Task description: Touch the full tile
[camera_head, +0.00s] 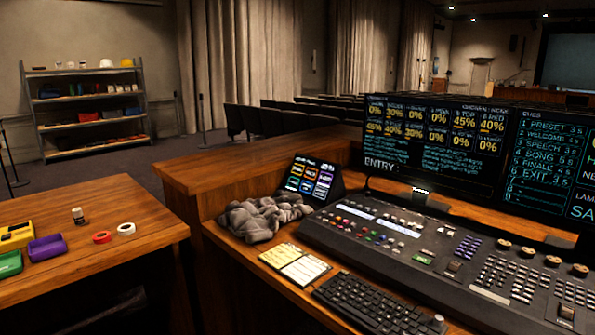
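A small tilted touch panel (309,181) stands on the desk, left of the large monitors. Its dark screen carries two rows of coloured tiles, with orange and purple ones among them. The labels on the tiles are too small to read, so I cannot tell which one is the full tile. A crumpled grey cloth (258,217) lies in front of the panel, close to its lower left edge. Neither of my grippers is in view.
A mixing console (400,235) fills the desk to the right, with a keyboard (370,305) and yellowish note cards (295,263) in front. Large monitors (435,140) stand behind. A side table (110,205) at left holds tape rolls (126,229) and coloured boxes (47,247).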

